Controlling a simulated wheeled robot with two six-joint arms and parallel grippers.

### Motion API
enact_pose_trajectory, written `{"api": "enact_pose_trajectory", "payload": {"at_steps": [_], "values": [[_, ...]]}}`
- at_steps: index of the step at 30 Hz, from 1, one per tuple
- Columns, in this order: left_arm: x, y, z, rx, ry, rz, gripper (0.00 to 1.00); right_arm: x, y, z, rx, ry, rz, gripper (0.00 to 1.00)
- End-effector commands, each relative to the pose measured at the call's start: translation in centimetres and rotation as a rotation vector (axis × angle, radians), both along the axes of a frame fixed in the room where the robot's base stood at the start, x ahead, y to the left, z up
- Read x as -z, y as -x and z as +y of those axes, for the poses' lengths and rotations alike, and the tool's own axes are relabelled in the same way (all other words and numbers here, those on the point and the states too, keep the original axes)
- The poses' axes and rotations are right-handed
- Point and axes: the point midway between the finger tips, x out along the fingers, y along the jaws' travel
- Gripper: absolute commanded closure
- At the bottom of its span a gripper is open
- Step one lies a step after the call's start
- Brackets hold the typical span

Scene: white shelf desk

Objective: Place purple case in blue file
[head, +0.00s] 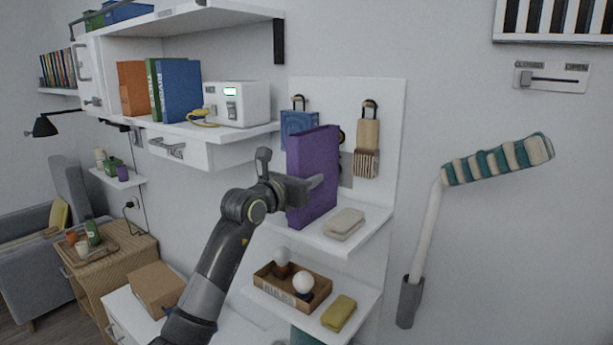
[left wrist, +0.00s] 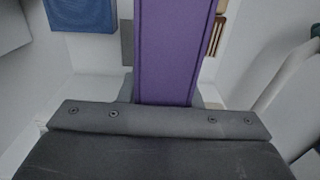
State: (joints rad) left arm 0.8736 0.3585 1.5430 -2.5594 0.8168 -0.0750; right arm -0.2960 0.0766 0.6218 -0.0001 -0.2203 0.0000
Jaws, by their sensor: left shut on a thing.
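The purple case (head: 313,165) stands upright at the small white shelf on the right. My left gripper (head: 308,186) is shut on the case's near edge. In the left wrist view the purple case (left wrist: 172,50) rises from between the jaws, which are hidden behind the gripper body (left wrist: 160,120). The blue file (head: 182,91) stands on the upper left shelf, beside a green file (head: 153,88) and an orange file (head: 133,88). I cannot tell whether the case's bottom touches the shelf. My right gripper is not in view.
A white device (head: 240,104) with a yellow cable stands right of the blue file. A beige block (head: 344,223) lies beside the case on the small shelf (head: 352,241). Below are a box of bulbs (head: 312,303) and a yellow sponge (head: 339,313). A blue item (head: 297,124) and brushes hang behind.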

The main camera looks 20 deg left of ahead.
Motion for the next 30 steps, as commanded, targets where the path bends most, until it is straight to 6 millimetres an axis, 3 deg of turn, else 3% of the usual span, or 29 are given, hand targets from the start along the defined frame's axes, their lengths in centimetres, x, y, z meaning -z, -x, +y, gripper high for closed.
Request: {"api": "enact_pose_trajectory", "payload": {"at_steps": [7, 8, 12, 23, 30], "values": [[0.3, 0.0, 0.0, 0.001, 0.0, -0.001, 0.94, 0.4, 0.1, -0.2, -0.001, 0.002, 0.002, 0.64], [0.2, 0.0, 0.0, 0.0, 0.0, 0.0, 0.65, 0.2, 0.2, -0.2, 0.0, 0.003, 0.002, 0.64], [0.2, 0.0, 0.0, 0.0, 0.0, 0.0, 0.47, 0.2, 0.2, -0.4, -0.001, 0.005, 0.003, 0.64], [-0.3, 0.0, 0.0, 0.0, 0.0, 0.0, 0.47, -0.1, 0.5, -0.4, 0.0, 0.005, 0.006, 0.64], [0.2, 2.6, 1.0, -0.001, -0.002, -0.003, 0.47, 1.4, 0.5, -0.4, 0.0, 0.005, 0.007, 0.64]]}}
